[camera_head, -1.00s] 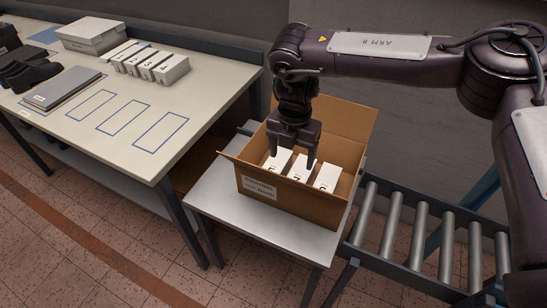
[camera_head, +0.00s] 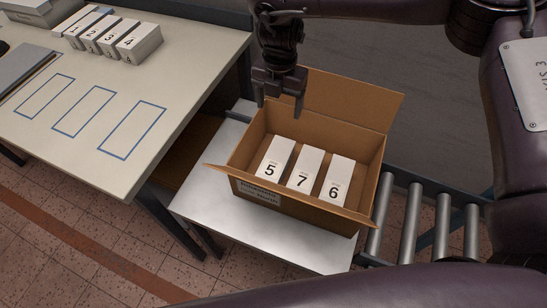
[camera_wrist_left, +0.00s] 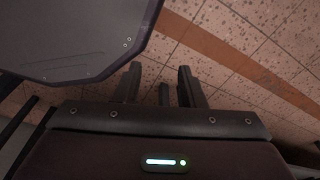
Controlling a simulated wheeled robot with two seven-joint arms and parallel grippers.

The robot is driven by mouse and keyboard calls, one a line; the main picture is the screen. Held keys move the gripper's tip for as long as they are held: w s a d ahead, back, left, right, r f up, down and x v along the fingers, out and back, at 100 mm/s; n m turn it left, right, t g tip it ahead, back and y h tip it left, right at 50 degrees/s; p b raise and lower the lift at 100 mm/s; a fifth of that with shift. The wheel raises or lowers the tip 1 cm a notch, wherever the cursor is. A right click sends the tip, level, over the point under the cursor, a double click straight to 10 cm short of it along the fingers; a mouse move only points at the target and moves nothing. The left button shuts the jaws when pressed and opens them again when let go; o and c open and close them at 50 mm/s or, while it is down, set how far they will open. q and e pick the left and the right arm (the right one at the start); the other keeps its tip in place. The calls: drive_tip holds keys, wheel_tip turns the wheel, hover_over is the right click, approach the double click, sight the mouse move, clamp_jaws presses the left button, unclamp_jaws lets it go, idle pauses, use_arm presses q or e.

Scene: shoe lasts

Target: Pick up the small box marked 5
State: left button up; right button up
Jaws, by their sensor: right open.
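The small white box marked 5 (camera_head: 275,164) stands in an open cardboard box (camera_head: 245,185), leftmost in a row with the box marked 7 (camera_head: 304,168) and the box marked 6 (camera_head: 336,181). My right gripper (camera_head: 280,108) is open and empty, pointing down above the far left part of the cardboard box, apart from the white boxes. My left gripper (camera_wrist_left: 157,84) shows in the left wrist view with its fingers apart and nothing between them, over the tiled floor. It does not show in the head view.
The cardboard box stands on a grey side table (camera_head: 235,223). A roller conveyor (camera_head: 425,220) lies to its right. The worktable (camera_head: 60,150) at left holds several numbered white boxes (camera_head: 138,42) and blue outlined rectangles. The cardboard box's raised flap (camera_head: 350,97) stands behind its opening.

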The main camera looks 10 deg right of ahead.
drive_tip(key=b, duration=1.6)
hover_over(276, 158)
drive_tip(key=f, duration=1.6)
drive_tip(key=shift+w+d+f, duration=0.3)
drive_tip(key=shift+f+b, duration=0.35)
drive_tip(key=shift+f, duration=0.8)
drive_tip(key=f, duration=0.5)
drive_tip(key=shift+s+a+f, duration=0.25)
drive_tip(key=shift+f, duration=0.45)
use_arm(q)
drive_tip(key=w+d+f, duration=0.2)
drive_tip(key=w+f, duration=0.5)
drive_tip(key=w, duration=0.5)
drive_tip(key=shift+d+f+t, duration=0.2)
drive_tip(key=shift+d+t, duration=0.1)
drive_tip(key=shift+d, duration=0.05)
drive_tip(key=shift+w, duration=0.1)
use_arm(e)
drive_tip(key=c, duration=0.8)
